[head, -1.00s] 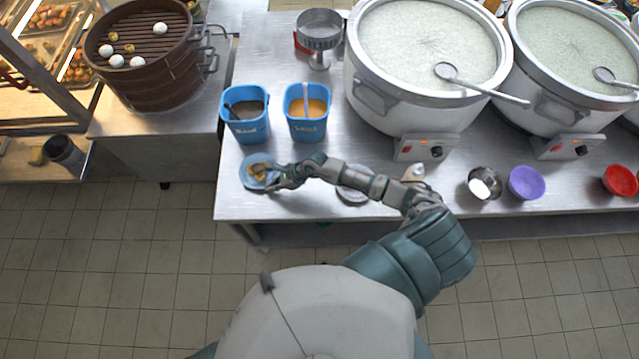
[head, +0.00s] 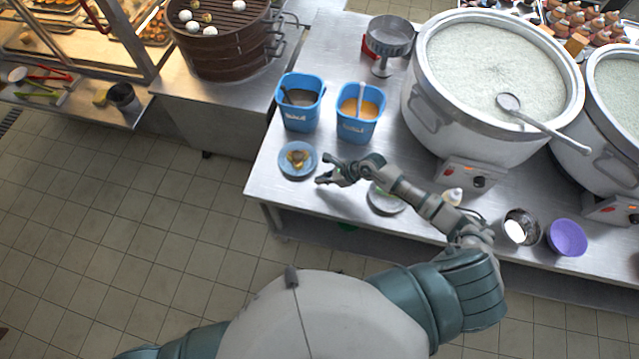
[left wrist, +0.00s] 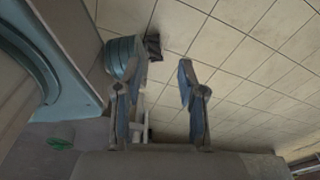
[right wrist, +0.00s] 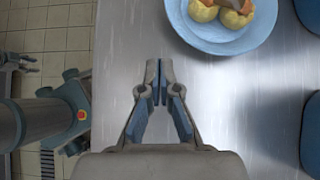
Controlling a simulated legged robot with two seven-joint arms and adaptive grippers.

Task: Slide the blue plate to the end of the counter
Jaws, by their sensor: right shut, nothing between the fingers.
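The blue plate (head: 298,175) holds some yellowish and brown food and lies flat on the steel counter (head: 270,178), close to its left end. My right gripper (head: 321,174) is shut and empty, low over the counter just right of the plate, with a gap between them. In the right wrist view its fingertips (right wrist: 158,78) are together, and the plate (right wrist: 216,47) shows beyond them, up and to the right, carrying round yellow pieces. My left gripper (left wrist: 158,75) is open and empty over the tiled floor, off the counter; the head view does not show it.
Two blue tubs (head: 299,112) (head: 360,125) stand behind the plate. A grey dish (head: 385,203) lies beneath my right forearm. A large stockpot (head: 470,145), a metal bowl (head: 521,229) and a purple bowl (head: 567,238) are further right. The counter's left edge drops to the floor.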

